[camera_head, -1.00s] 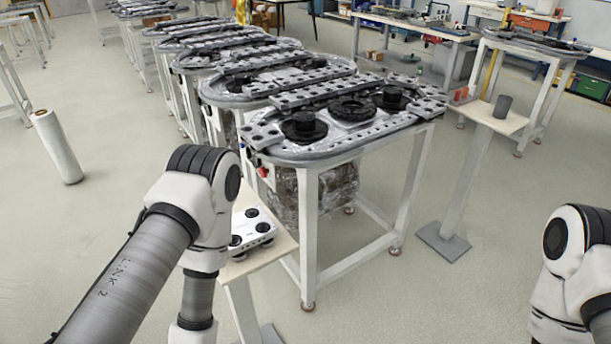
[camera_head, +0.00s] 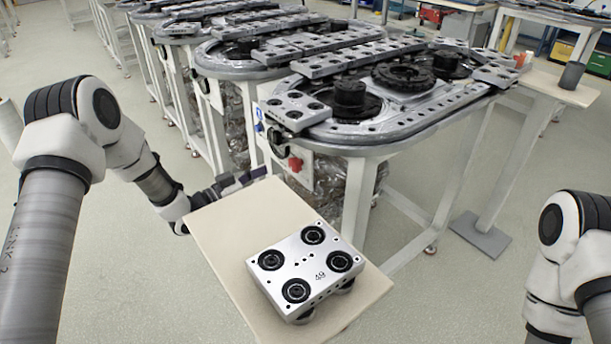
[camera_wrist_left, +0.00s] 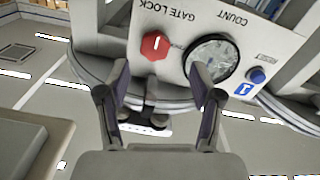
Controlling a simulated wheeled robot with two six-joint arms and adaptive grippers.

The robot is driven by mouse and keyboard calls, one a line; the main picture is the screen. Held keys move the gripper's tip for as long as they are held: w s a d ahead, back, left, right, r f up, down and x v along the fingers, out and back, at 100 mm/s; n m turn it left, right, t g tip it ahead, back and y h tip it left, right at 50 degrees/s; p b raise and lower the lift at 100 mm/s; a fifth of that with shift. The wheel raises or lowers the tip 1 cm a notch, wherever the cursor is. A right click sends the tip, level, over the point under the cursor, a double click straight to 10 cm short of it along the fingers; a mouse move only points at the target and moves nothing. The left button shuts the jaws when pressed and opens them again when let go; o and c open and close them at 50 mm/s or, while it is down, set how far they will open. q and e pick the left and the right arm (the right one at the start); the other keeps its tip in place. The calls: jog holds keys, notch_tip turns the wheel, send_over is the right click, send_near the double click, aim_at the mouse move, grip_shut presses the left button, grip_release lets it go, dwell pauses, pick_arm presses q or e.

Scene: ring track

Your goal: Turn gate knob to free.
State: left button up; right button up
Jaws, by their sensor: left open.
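The red gate lock knob (camera_wrist_left: 154,45) is on the pale panel (camera_wrist_left: 170,15) under the ring track's edge. It has a short white mark, and its lettering appears upside down in the left wrist view. In the head view the knob (camera_head: 295,163) shows small at the panel's lower right. My left gripper (camera_wrist_left: 160,78) is open and empty, its two fingers pointing at the panel. The knob lies beyond the gap between the fingertips, apart from them. In the head view the left gripper (camera_head: 240,184) is beside the small stand, left of the knob. My right gripper is out of view.
A round count dial (camera_wrist_left: 210,60) and a blue button (camera_wrist_left: 257,75) sit beside the knob. A small stand (camera_head: 220,235) carries a silver four-wheeled carriage (camera_head: 300,262) close to my left arm. The ring track table (camera_head: 370,150) stands behind.

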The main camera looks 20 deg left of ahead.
aim_at(291, 166)
pick_arm(q)
jog(key=shift+w+d+r, duration=0.25)
jog(key=shift+d, duration=0.15)
jog(key=x, duration=0.5)
jog(key=shift+w+d+f, duration=0.1)
jog(key=shift+w+d, duration=0.05)
jog(key=shift+d, duration=0.1)
jog(key=c, duration=1.2)
